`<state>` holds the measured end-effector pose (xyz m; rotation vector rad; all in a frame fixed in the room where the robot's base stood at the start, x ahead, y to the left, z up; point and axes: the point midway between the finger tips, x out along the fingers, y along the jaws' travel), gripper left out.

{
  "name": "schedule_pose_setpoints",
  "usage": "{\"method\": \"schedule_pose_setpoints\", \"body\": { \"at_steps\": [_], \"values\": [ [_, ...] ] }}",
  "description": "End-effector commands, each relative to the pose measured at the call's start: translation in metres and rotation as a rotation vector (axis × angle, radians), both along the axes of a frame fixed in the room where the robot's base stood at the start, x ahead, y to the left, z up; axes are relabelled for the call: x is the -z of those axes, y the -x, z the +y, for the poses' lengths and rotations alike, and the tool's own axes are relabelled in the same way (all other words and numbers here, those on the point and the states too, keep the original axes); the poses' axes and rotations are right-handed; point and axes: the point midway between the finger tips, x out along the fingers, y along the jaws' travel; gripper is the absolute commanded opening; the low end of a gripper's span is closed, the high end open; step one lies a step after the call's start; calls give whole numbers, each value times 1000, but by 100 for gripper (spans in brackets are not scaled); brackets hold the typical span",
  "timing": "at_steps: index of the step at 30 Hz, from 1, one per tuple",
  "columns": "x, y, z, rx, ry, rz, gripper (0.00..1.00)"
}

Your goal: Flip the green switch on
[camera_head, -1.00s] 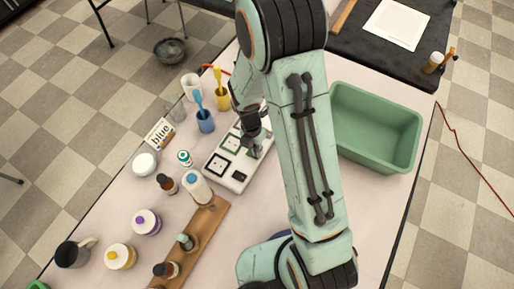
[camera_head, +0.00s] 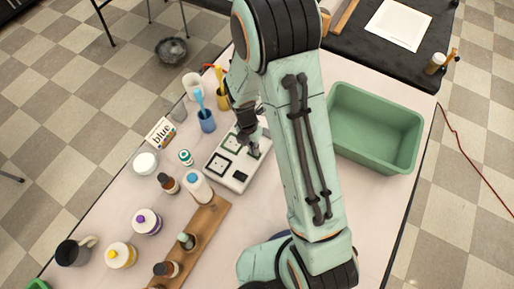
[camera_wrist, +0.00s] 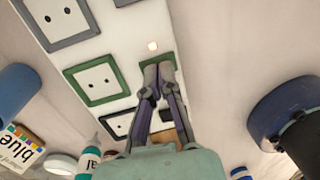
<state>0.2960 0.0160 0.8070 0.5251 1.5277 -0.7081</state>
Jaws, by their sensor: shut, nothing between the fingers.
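The white switch panel (camera_head: 237,180) lies on the table and carries framed sockets, including a green-framed socket (camera_wrist: 96,82) in the wrist view. The green switch (camera_wrist: 182,60) sits at the panel's edge, partly hidden behind my fingertips. In the head view my gripper (camera_head: 253,151) points down at the panel, and my arm covers part of that area.
A blue cup (camera_head: 206,122) and a "blue" box (camera_head: 160,133) stand left of the panel. A white bottle (camera_head: 197,187) and a wooden rack (camera_head: 205,225) are close in front. A green bin (camera_head: 375,128) is at the right. Bare table lies between the panel and rack's right side.

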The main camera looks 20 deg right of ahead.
Motion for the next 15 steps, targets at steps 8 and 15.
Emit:
{"method": "schedule_pose_setpoints", "body": {
  "at_steps": [8, 15],
  "values": [
    [-1, -1, 1, 0, 0, 0, 0],
    [-16, -1, 0, 0, 0, -4, 0]
  ]
}}
